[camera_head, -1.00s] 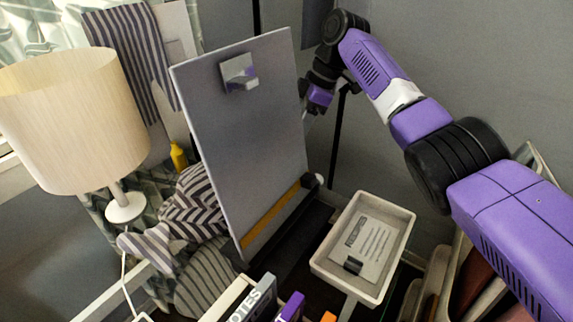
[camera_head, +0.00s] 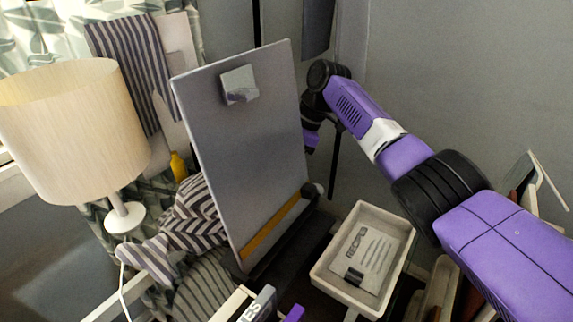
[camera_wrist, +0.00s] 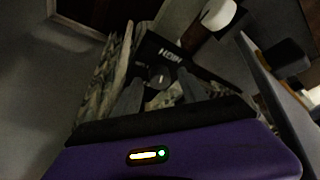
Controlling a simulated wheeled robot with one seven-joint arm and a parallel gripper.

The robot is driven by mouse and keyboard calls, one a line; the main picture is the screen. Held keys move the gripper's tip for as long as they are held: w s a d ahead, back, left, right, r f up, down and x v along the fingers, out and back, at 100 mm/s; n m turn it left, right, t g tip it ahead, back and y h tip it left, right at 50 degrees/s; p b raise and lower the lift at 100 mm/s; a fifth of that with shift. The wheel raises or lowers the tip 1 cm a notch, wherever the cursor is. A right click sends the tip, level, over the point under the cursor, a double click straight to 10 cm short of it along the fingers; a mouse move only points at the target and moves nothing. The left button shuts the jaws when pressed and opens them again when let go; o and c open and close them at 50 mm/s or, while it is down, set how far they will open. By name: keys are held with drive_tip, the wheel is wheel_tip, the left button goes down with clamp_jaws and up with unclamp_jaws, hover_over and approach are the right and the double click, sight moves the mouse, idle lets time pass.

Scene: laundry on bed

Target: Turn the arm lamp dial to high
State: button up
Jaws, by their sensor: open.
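In the wrist view, a small dark round dial (camera_wrist: 160,77) with a pale pointer mark sits on a dark panel (camera_wrist: 150,48). The panel carries a white label (camera_wrist: 172,53) that seems to read HIGH, seen upside down. My gripper (camera_wrist: 158,88) is open, with one grey finger on each side of the dial. I cannot tell whether the fingers touch it. In the head view, my wrist goes behind a tall grey board, which hides my fingers and the dial.
The grey board (camera_head: 240,160) stands close beside my wrist. A pale tray (camera_head: 318,275) with a recipe card lies in front. A table lamp with a beige shade (camera_head: 75,130) and striped cloth (camera_head: 130,65) are at left. A grey wall (camera_head: 460,80) is at right.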

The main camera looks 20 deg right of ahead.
clamp_jaws()
drive_tip(key=m+p, duration=0.1)
drive_tip(key=p, duration=0.3)
drive_tip(key=shift+s+a+r+m+t, duration=0.1)
drive_tip(key=shift+r+m+t, duration=0.2)
drive_tip(key=shift+m, duration=0.1)
drive_tip(key=m+p, duration=0.1)
drive_tip(key=p, duration=0.2)
drive_tip(key=shift+m+t+h, duration=0.3)
drive_tip(key=shift+m, duration=0.1)
drive_tip(key=shift+f+m+p, duration=0.25)
drive_tip(key=shift+m+p, duration=0.05)
drive_tip(key=shift+m, duration=0.1)
unclamp_jaws()
